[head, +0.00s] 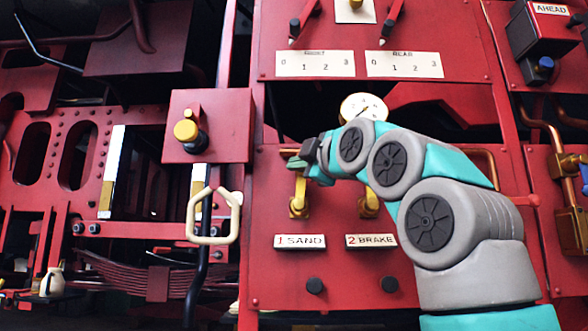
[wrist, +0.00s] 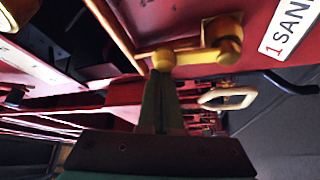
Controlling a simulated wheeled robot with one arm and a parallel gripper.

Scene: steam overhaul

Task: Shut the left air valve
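The left air valve (head: 298,205) is a brass valve on the red panel, above the plate reading "1 SAND" (head: 300,241). Its lever stands roughly upright in the head view. In the wrist view the valve (wrist: 226,42) shows its lever reaching left to a rounded end. My gripper (head: 297,163) is at the top of this lever. In the wrist view my gripper's dark green fingers (wrist: 163,80) lie close together, their tips at the lever's end. I cannot tell whether they touch it. The right valve (head: 369,204), above "2 BRAKE" (head: 371,241), is partly hidden by my arm.
A dial gauge (head: 362,106) sits above my wrist. A red box with a yellow knob (head: 186,130) juts out at left. A cream handle loop (head: 214,216) stands out left of the valve, and also shows in the wrist view (wrist: 227,98). Two black knobs (head: 315,285) are below.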

